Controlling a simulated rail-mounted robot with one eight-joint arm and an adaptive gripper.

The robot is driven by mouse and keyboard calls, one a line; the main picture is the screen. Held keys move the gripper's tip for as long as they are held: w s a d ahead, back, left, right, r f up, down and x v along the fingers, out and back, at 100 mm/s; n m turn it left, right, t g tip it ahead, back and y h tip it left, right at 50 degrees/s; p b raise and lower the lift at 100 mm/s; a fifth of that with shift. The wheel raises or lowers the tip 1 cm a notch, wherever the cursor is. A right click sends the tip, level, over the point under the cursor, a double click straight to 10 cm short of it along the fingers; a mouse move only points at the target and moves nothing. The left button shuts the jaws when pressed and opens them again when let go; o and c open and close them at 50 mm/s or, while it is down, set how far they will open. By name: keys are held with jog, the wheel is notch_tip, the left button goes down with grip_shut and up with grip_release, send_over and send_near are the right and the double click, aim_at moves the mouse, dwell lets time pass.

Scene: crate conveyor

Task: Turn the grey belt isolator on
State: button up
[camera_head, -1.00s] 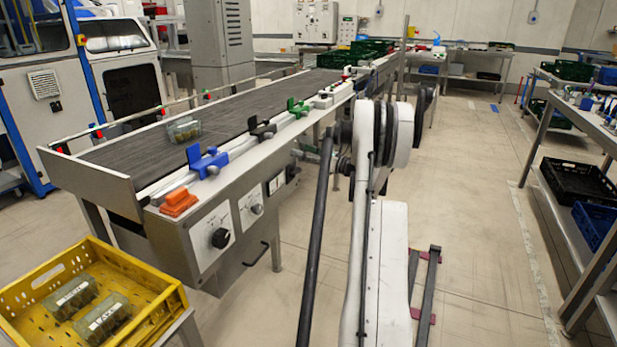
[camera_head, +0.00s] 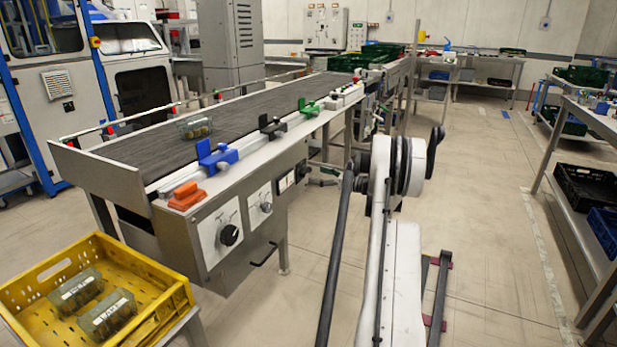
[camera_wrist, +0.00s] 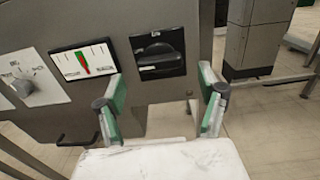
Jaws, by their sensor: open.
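A dark rotary switch with a horizontal handle sits in a black plate (camera_wrist: 157,52) on the conveyor's side panel; it looks like the isolator. In the head view the plate (camera_head: 302,171) is small, and its handle position is not readable there. My gripper (camera_wrist: 162,108) is open and empty, its green-and-grey fingers spread left and right below the switch in the wrist view, apart from it. To the switch's left are a gauge (camera_wrist: 84,62) with a red and green mark and a grey knob (camera_wrist: 22,87) on a white plate.
A larger black knob (camera_head: 229,235) is on the near end of the panel. Blue, black and green brackets line the belt's edge. A yellow crate (camera_head: 150,262) with two packs stands at front left. A grey post (camera_wrist: 252,35) is right of the switch.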

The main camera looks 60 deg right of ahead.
aim_at(309, 173)
jog(key=shift+w+a+b, duration=0.2)
jog(key=shift+w+b, duration=0.05)
jog(key=shift+w, duration=0.95)
jog(key=shift+w+a+b, duration=0.15)
jog(key=shift+w+b, duration=0.1)
jog(key=shift+w, duration=0.95)
jog(key=c, duration=1.1)
jog(key=shift+c, duration=0.2)
